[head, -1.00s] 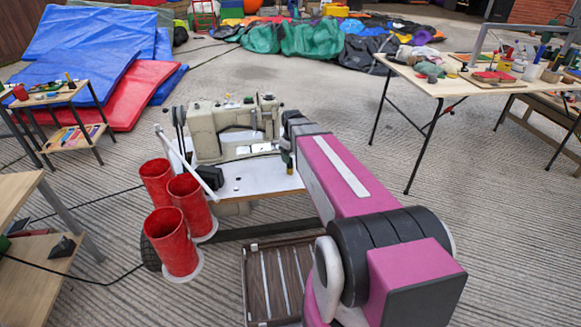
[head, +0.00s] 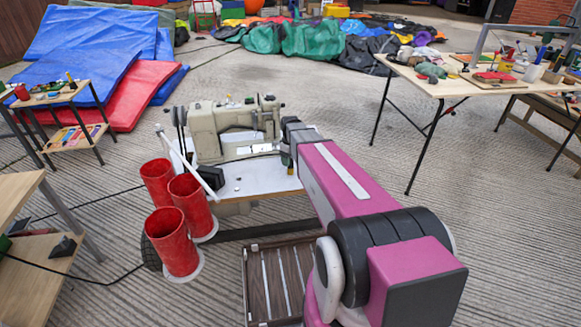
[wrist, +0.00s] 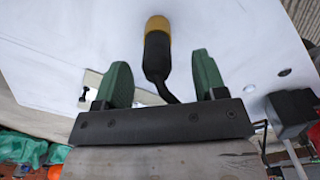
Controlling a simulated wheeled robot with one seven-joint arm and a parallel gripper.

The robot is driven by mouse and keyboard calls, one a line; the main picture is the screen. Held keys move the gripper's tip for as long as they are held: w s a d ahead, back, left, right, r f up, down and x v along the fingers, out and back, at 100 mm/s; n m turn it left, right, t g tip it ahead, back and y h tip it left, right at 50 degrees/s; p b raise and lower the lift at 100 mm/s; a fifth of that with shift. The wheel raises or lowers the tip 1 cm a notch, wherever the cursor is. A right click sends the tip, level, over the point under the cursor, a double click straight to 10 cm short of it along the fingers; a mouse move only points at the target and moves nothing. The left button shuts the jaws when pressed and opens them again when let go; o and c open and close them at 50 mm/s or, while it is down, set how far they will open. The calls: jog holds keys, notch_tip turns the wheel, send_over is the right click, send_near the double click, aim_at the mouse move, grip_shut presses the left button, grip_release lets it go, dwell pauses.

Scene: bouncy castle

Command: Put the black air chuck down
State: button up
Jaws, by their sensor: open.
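The black air chuck (wrist: 157,57), a dark rounded body with a yellow end and a thin bent black stem, shows in the wrist view over the white sewing-machine table top (wrist: 60,50). My gripper (wrist: 160,64) has two green fingers standing apart on either side of it, with clear gaps to both. The gripper is open and does not grip the chuck. I cannot tell exactly how the chuck rests on the surface. In the head view my arm mostly hides the gripper, near the right edge of the white table top (head: 255,180).
A beige sewing machine (head: 235,128) stands at the back of the white table. A work table with tools (head: 440,85) is at the right, and a small shelf (head: 60,95) is at the left.

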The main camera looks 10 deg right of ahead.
notch_tip(320, 180, down, 4)
jog(key=shift+w, duration=0.15)
jog(key=c, duration=1.1)
jog(key=shift+r, duration=0.2)
notch_tip(320, 180, up, 4)
jog(key=s+a+r, duration=0.6)
jog(key=a+r, duration=0.1)
jog(key=a, duration=0.3)
jog(key=s+d+r+m, duration=0.2)
jog(key=d+r+m, duration=0.1)
jog(key=r, duration=0.4)
jog(key=s+d+r+m, duration=0.2)
jog(key=d+r+m, duration=0.1)
jog(key=r, duration=0.4)
jog(key=s+d+r+m, duration=0.2)
jog(key=d+r, duration=0.2)
jog(key=r, duration=0.4)
jog(key=shift+s+m, duration=0.25)
jog(key=shift+m, duration=0.15)
